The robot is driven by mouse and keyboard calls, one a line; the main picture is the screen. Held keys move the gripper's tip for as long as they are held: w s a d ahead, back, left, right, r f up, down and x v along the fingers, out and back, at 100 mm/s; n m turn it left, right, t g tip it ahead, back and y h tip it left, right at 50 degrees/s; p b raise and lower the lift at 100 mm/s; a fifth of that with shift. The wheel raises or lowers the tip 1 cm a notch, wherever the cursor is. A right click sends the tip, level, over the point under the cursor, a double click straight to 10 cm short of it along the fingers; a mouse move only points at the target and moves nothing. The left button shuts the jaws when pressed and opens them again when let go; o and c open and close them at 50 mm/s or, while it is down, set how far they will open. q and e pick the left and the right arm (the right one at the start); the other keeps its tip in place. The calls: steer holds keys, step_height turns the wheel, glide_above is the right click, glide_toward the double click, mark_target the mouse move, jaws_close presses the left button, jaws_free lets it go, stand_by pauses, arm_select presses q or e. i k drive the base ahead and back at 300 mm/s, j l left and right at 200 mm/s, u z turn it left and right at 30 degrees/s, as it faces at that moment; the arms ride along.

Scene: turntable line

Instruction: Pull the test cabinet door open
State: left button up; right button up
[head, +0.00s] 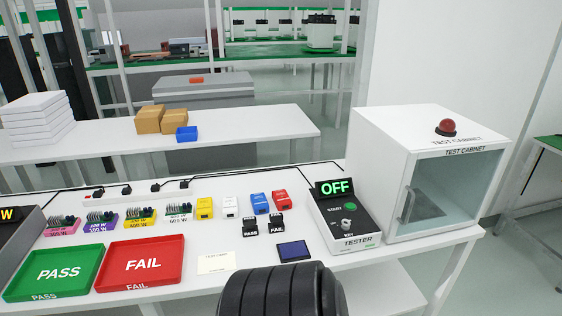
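The test cabinet (385,165) is a white box at the right end of the white table, with a red dome light (446,127) on top. Its glass door (455,190) faces the front right and looks shut. A grey vertical handle (408,204) is on the door's left side. The inside looks empty through the glass. Neither of my gripper's fingers shows in the head view. A black ribbed rounded part, likely of my own arm, fills the bottom middle and hides some of the table's front edge.
Left of the cabinet stands the tester (345,220), its display reading OFF. A green PASS tray (58,273), a red FAIL tray (140,264), a dark blue pad (294,251) and several small coloured units fill the table. Floor right of the cabinet is clear.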

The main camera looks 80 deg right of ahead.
mark_target(506, 146)
steer(key=z, duration=2.4)
